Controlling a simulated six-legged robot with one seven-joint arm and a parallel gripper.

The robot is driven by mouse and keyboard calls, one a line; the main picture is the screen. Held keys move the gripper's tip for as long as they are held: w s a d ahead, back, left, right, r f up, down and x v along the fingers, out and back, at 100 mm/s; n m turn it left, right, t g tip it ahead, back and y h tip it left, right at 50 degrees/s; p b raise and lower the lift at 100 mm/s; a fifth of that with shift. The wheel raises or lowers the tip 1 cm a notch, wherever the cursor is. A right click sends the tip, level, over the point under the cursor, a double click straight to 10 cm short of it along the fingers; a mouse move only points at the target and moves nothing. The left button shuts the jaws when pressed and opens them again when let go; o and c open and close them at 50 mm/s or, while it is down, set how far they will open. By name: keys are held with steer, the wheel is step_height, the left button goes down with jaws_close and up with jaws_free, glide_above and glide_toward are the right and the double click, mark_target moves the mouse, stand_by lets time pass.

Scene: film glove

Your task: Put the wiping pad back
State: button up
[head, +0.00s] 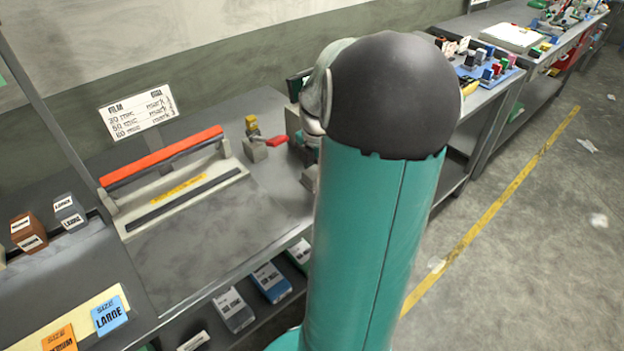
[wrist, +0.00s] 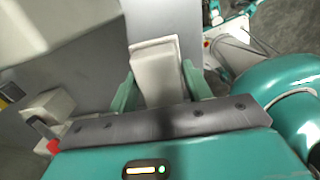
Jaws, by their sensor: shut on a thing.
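In the wrist view, my gripper (wrist: 160,84) is shut on a pale, whitish block, which I take to be the wiping pad (wrist: 155,58). A green finger stands on each side of it, and the pad sticks out past the fingertips over a grey surface. Whether the pad touches that surface I cannot tell. In the head view my own teal arm hides the gripper and the pad. No holder for the pad can be made out for certain.
On the grey bench (head: 190,250) sit a sealer with a red bar (head: 160,158), a small stand with a yellow top (head: 252,135), and a red handle (head: 277,140). A lettered sign (head: 138,112) stands behind. Size blocks (head: 68,211) are at left. Bare bench lies before the sealer.

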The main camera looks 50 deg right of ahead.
mark_target(315, 182)
steer(key=shift+w+d+f, duration=0.1)
steer(key=shift+w+f, duration=0.3)
steer(key=shift+f, duration=1.55)
steer(key=o, duration=0.9)
steer(key=shift+f, duration=0.15)
steer(key=shift+o, duration=0.2)
